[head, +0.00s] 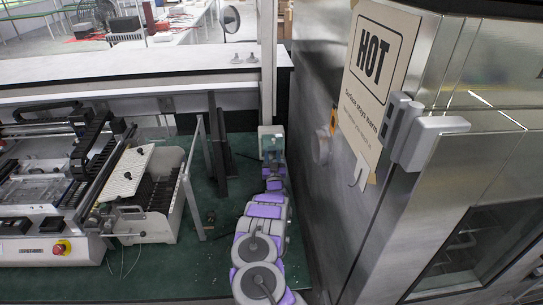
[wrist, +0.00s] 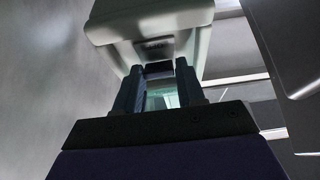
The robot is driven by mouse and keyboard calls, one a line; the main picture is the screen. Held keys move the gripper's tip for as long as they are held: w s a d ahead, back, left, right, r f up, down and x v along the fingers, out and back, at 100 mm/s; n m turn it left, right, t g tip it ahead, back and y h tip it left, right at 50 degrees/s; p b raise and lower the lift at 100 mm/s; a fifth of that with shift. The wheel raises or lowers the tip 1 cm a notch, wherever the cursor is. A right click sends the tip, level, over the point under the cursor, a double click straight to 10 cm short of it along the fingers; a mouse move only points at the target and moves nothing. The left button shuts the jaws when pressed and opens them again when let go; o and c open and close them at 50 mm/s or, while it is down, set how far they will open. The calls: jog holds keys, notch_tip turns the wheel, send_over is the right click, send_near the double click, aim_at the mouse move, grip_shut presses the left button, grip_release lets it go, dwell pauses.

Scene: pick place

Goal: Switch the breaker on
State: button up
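A pale grey box, apparently the breaker (head: 265,131), stands at the far end of the green surface, beside the steel cabinet. It also fills the top of the wrist view as a pale housing (wrist: 150,28). My arm reaches out to it, and my gripper (head: 272,160) is right at its front, small in the head view. In the wrist view my gripper (wrist: 158,78) has its two dark fingers apart, just under the housing. A small dark piece (wrist: 158,68) shows between the fingertips; I cannot tell whether they touch it. The switch position cannot be made out.
The steel cabinet (head: 318,110) with a HOT sign (head: 375,62) rises close on the right of my arm. A lab machine (head: 60,185) and dark upright plates (head: 220,150) stand to the left. Bare green surface (head: 215,255) lies left of my arm.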

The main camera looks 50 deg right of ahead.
jog(key=shift+w+f, duration=0.1)
jog(key=c, duration=0.5)
jog(key=g+y+p, duration=0.1)
jog(key=p, duration=0.3)
jog(key=r+g+y+p, duration=0.1)
jog(key=g+y+p, duration=0.1)
jog(key=p, duration=0.1)
jog(key=shift+a+r+p, duration=0.1)
jog(key=shift+r+p, duration=0.2)
jog(key=shift+p, duration=0.1)
jog(key=o, duration=0.7)
jog(key=shift+f, duration=0.1)
jog(key=shift+o, duration=0.6)
jog(key=shift+f, duration=0.1)
jog(key=shift+o, duration=1.2)
jog(key=shift+d, duration=0.2)
